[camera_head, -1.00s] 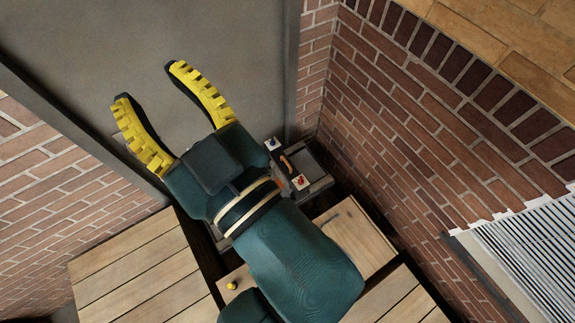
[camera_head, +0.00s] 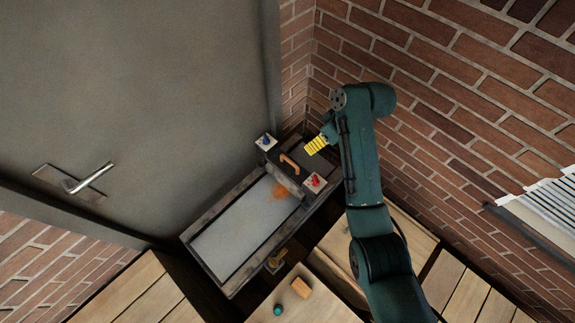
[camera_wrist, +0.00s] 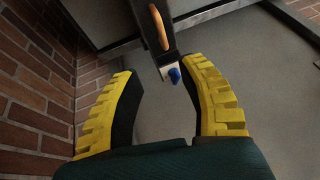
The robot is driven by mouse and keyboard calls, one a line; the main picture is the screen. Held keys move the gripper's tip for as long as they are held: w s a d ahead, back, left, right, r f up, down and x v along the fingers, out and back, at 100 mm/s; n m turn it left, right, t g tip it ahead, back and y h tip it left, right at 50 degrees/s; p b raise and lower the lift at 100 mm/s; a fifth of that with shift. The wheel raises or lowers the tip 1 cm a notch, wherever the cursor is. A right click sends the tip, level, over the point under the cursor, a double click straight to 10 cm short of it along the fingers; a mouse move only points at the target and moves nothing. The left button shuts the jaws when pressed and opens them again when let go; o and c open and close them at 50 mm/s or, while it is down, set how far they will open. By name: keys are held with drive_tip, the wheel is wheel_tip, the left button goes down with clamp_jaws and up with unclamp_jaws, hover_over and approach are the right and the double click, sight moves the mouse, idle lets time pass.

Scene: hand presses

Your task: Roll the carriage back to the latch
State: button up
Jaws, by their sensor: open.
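A hand press stands by the brick corner in the head view, with a long pale bed (camera_head: 232,232) in a dark frame. Its crossbar carriage (camera_head: 281,171) lies across the upper right end of the bed. The carriage has an orange handle (camera_head: 290,160), a blue knob (camera_head: 266,141) and a red knob (camera_head: 315,181). My gripper (camera_head: 314,147) is just right of the handle, apart from it in the picture; one yellow finger shows. In the wrist view my gripper (camera_wrist: 160,68) is open and empty, with the handle (camera_wrist: 158,27) and blue knob (camera_wrist: 174,75) beyond. I cannot make out the latch.
A brass fitting (camera_head: 277,262) sits at the press's near side. A wooden block (camera_head: 301,285) and teal knob (camera_head: 281,309) are on the wooden surface in front. Brick walls (camera_head: 440,110) close in behind my arm. A grey door (camera_head: 130,90) stands left.

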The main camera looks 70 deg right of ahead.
sight(292, 162)
drive_tip(key=b+x, duration=0.2)
drive_tip(key=x, duration=1.4)
drive_tip(key=shift+w+a+r, duration=0.1)
clamp_jaws()
